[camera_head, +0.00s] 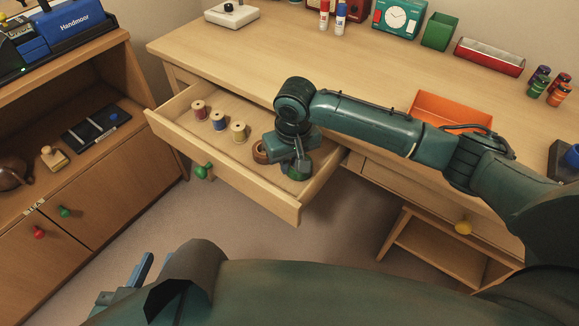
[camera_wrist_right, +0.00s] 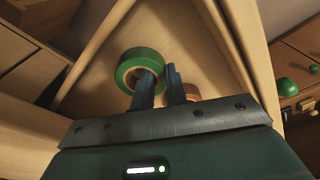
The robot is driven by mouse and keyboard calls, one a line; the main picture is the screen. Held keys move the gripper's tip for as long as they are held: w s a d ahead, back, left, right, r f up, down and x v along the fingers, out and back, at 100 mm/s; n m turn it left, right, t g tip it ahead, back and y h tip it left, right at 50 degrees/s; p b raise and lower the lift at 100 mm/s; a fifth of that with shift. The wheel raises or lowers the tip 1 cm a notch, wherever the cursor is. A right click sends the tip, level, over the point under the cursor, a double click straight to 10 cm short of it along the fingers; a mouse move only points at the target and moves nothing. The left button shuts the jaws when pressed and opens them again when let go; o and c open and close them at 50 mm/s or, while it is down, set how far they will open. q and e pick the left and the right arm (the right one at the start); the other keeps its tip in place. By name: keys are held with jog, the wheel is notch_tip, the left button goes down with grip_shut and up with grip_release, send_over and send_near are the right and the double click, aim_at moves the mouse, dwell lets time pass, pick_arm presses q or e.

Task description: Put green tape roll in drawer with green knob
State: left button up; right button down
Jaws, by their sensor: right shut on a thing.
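The drawer (camera_head: 240,177) with the green knob (camera_head: 203,171) is pulled open under the desk. My right gripper (camera_head: 301,160) is inside its right end, pointing down. It is shut on the wall of the green tape roll (camera_head: 299,172). In the right wrist view the green tape roll (camera_wrist_right: 140,53) is at the fingertips (camera_wrist_right: 160,75), with one finger at its hole. The roll is within the drawer walls; I cannot tell whether it touches the drawer floor. My left gripper (camera_head: 138,272) is at the lower left, away from the drawer, partly hidden by my arm.
The drawer also holds several thread spools (camera_head: 219,121) and a brown roll (camera_head: 260,152) close beside my right gripper. An orange tray (camera_head: 455,107) sits on the desk (camera_head: 290,65) behind my right arm. A cabinet (camera_head: 110,205) stands to the left.

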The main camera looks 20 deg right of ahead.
jog(key=shift+f, duration=0.8)
jog(key=c, duration=1.4)
grip_release()
